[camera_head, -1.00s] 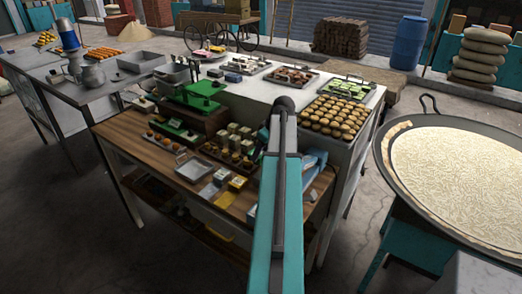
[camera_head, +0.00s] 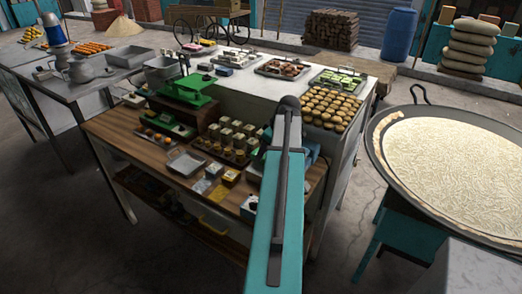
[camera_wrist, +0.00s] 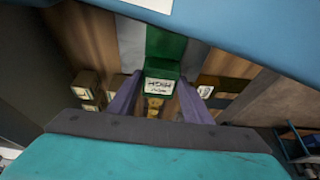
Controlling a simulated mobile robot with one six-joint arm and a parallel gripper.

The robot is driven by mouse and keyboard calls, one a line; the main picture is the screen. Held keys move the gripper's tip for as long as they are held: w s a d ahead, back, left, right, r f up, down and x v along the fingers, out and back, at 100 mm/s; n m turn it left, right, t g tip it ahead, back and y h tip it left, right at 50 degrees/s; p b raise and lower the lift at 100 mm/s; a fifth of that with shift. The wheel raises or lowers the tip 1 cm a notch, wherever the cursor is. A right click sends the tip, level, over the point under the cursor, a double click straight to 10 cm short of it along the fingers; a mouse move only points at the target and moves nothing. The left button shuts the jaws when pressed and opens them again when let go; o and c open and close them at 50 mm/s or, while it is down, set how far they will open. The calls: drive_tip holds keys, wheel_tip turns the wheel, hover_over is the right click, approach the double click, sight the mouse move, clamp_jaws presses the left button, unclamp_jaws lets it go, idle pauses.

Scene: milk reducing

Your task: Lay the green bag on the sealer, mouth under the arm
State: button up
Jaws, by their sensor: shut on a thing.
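The green bag (camera_wrist: 162,60) with a white printed label shows in the wrist view between my two fingers. My gripper (camera_wrist: 160,98) is shut on it. In the head view my teal arm hides the gripper and the bag. The blue sealer (camera_head: 311,151) stands at the right end of the wooden bench, mostly hidden behind my arm. A broad blue surface crosses the top of the wrist view; I cannot tell if it is the sealer. The sealer's arm and the bag's mouth cannot be made out.
The wooden bench (camera_head: 118,126) carries a green scale (camera_head: 188,88), trays of sweets and small boxes. A white counter (camera_head: 262,90) with sweet trays stands behind it. A wide pan (camera_head: 450,160) is at the right. Open floor lies in front of the bench.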

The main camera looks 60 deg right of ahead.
drive_tip(key=shift+s+f, duration=0.15)
drive_tip(key=shift+s, duration=1.35)
drive_tip(key=shift+f+b, duration=0.5)
idle(0.3)
drive_tip(key=o, duration=1.3)
drive_tip(key=shift+c, duration=0.2)
drive_tip(key=shift+r, duration=0.1)
drive_tip(key=b+v, duration=0.4)
drive_tip(key=v, duration=0.9)
drive_tip(key=shift+s+r, duration=0.15)
drive_tip(key=shift+r, duration=0.15)
